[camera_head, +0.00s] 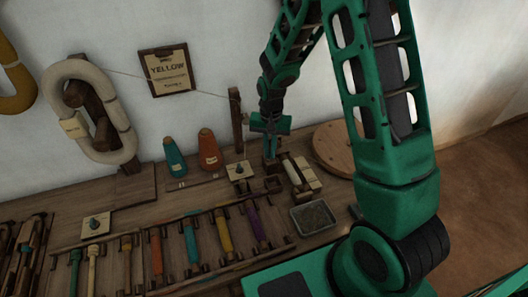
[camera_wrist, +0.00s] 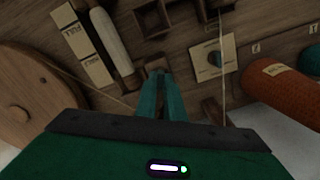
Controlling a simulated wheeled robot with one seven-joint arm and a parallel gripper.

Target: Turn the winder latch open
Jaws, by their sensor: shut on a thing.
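My gripper (camera_wrist: 161,82) points down at the winder on the bench, and in the head view it (camera_head: 271,158) is just left of the winder's pale bobbin. Its two fingers are close together, shut on a small dark brown wooden piece, which I take for the winder latch (camera_wrist: 155,72). Most of this piece is hidden by the fingers. The pale bobbin (camera_wrist: 109,39) lies beside it on a dark wooden mount, and it also shows in the head view (camera_head: 292,172). A pale marked plate (camera_wrist: 88,45) runs along the bobbin. The latch's exact angle is unclear.
A round wooden disc (camera_head: 335,150) stands right of the winder. A knob on a pale card (camera_wrist: 213,57) and an orange cone (camera_wrist: 285,95) are close by. A grey tray (camera_head: 313,217) and a rack of coloured bobbins (camera_head: 190,240) lie in front. A thin thread runs near my gripper.

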